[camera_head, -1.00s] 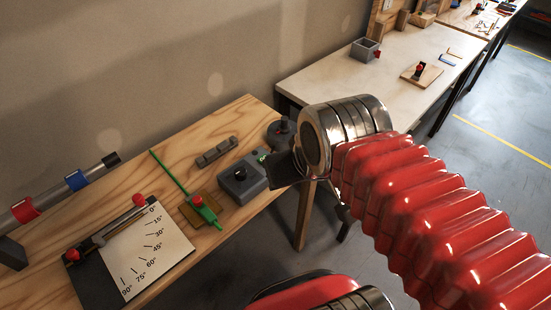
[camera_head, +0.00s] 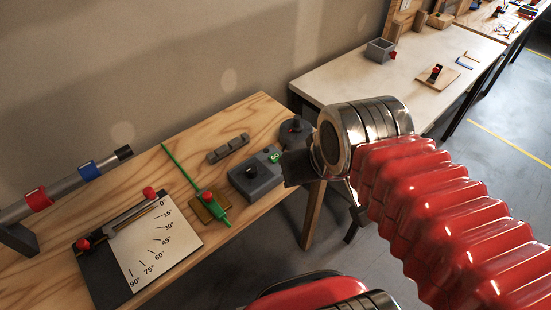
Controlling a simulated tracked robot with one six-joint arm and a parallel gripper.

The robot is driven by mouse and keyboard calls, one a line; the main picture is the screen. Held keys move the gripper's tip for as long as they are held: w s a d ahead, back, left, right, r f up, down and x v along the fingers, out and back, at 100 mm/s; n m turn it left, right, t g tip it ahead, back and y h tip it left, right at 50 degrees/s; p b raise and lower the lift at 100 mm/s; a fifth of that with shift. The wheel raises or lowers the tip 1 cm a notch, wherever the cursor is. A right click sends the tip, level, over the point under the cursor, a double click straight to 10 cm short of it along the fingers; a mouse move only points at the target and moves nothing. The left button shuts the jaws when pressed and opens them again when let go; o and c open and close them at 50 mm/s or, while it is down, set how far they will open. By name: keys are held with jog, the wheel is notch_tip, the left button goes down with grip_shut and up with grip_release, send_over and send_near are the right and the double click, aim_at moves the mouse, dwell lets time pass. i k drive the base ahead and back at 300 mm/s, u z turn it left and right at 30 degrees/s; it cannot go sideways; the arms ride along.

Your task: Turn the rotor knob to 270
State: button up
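The likely rotor knob is a dark round device (camera_head: 293,130) at the right end of the wooden workbench, partly hidden behind my gripper. Beside it, to the left, stands a grey box (camera_head: 262,180) with a black knob on top and a small green display (camera_head: 275,156). I cannot read a 270 mark or the knob's angle. My gripper (camera_head: 297,168) is dark and sits at the end of my arm, in front of and just right of the grey box. Its fingertips are not clear, so its opening and any contact cannot be told.
On the bench lie an angle board (camera_head: 165,240) with red knobs, a green tool on a wooden block (camera_head: 203,211), a grey bar (camera_head: 228,148) and a pipe (camera_head: 70,188) with red and blue clamps. A white table (camera_head: 400,85) stands behind right.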

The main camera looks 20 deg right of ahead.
aim_at(251, 170)
jog(key=u, duration=0.15)
jog(key=k, duration=0.45)
jog(key=u, duration=0.6)
jog(key=k, duration=0.9)
jog(key=u, duration=0.25)
jog(key=i, duration=1.75)
jog(key=z, duration=0.2)
